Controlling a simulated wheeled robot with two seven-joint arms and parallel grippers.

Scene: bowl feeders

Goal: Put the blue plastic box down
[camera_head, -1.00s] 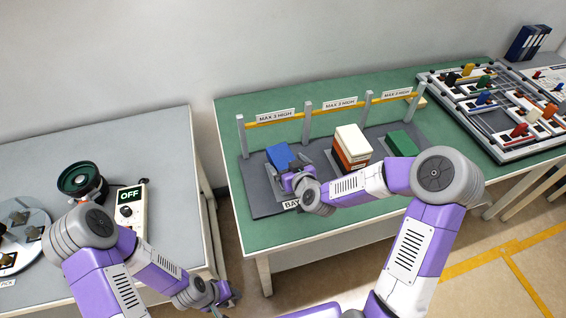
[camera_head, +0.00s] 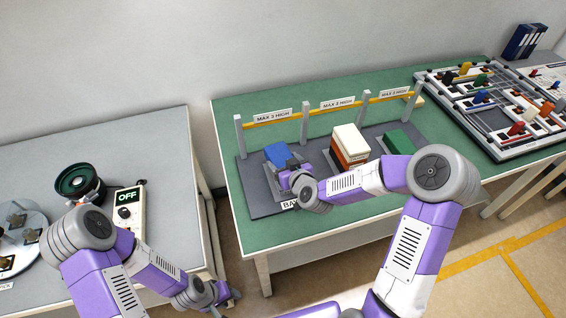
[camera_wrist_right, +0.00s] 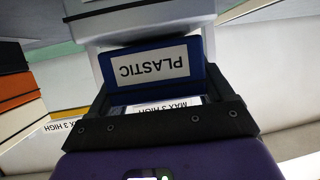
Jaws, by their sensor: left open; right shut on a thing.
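The blue plastic box (camera_head: 277,153) is at the left bay of the dark grey mat (camera_head: 257,207) on the green table. My right gripper (camera_head: 287,173) is at its near side and partly hides it. In the right wrist view, the box (camera_wrist_right: 197,82) shows a white label reading PLASTIC, upside down, and the black jaws (camera_wrist_right: 165,120) are shut on its near edge. I cannot tell whether the underside of the box touches what is below. My left gripper (camera_head: 226,299) is open and apart, low by the left table's front edge.
A white, orange and brown stack (camera_head: 350,147) stands in the middle bay and a green box (camera_head: 399,141) in the right bay. A yellow rail (camera_head: 327,107) on grey posts runs behind. The green tabletop (camera_head: 240,236) in front is clear.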

